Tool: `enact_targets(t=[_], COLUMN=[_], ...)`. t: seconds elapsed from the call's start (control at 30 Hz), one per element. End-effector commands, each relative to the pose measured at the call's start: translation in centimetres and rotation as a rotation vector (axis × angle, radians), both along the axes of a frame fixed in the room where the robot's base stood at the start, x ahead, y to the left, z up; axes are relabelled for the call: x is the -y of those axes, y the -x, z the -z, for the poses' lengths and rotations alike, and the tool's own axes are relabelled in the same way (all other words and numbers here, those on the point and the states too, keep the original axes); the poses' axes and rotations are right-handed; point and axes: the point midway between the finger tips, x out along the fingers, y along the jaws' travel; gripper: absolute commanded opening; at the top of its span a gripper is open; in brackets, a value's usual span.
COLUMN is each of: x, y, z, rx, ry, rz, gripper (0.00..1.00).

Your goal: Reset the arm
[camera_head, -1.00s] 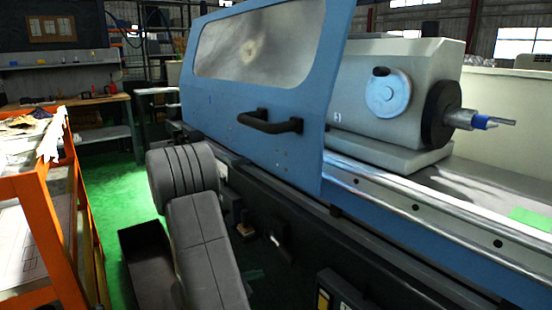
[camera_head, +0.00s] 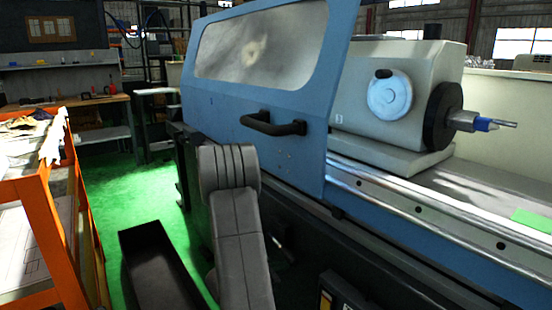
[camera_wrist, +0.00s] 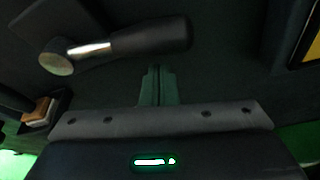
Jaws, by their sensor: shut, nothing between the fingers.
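My gripper (camera_wrist: 158,72) shows in the wrist view, with its narrow fingers together and nothing between them. Its dark body with a green light fills the bottom of that view. In the head view my grey arm stands in front of the grinder's base, and my gripper does not show there. The cylindrical grinder (camera_head: 405,235) has a blue door (camera_head: 225,120) with a window and a black handle.
In the wrist view a lever with a black grip (camera_wrist: 150,38) lies just beyond my fingers; the gap is unclear. In the head view a black open bin (camera_head: 150,245) sits on the green floor left of my arm. An orange rack (camera_head: 48,215) stands further left.

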Motion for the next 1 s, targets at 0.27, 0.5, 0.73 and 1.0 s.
enact_targets(t=[0.27, 0.5, 0.73, 1.0], x=[0.2, -0.3, -0.8, -1.1], y=[-0.1, -0.9, -1.6, -2.0], z=[0.0, 1.4, 2.3, 2.4], rx=[0.004, 0.145, 0.255, 0.311], ry=[-0.006, -0.106, -0.187, -0.226], rz=[-0.003, -0.002, -0.002, -0.002], gripper=[0.0, 0.0, 0.0, 0.0])
